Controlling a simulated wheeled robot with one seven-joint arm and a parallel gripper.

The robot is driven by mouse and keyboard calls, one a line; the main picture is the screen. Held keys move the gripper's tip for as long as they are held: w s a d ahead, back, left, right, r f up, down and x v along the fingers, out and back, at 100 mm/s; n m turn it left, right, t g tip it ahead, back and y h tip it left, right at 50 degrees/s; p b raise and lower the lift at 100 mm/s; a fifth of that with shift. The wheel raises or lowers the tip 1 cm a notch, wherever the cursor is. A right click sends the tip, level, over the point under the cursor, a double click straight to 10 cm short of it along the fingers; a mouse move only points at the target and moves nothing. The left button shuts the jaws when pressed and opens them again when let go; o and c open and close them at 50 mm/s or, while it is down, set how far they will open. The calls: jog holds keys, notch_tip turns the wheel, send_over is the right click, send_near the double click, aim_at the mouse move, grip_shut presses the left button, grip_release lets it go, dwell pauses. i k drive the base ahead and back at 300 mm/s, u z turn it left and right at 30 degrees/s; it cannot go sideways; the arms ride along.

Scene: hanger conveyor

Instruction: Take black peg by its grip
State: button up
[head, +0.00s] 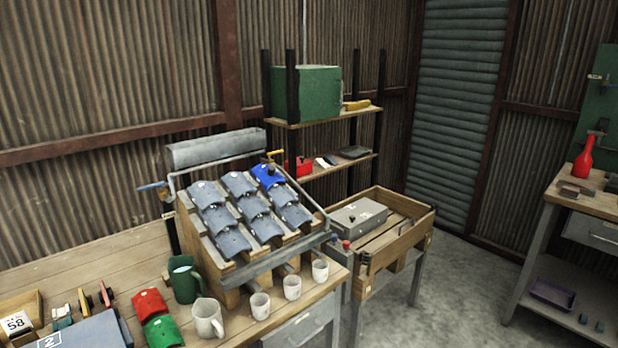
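I cannot pick out a black peg with certainty. A small dark knob (270,170) shows on the blue tile at the top right of the sloped rack. Another small dark knob (352,219) stands on the grey box in the wooden crate. Both are too small to tell whether either is the peg or has a grip. My gripper is not in view.
The sloped rack (289,258) holds several grey tiles on the wooden bench (100,262). The wooden crate (400,240) is to the right. Bare floor (450,290) lies beyond.

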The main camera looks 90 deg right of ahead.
aim_at(272, 171)
jog(key=z, duration=3.85)
jog(key=i, duration=1.35)
jog(key=u, duration=2.45)
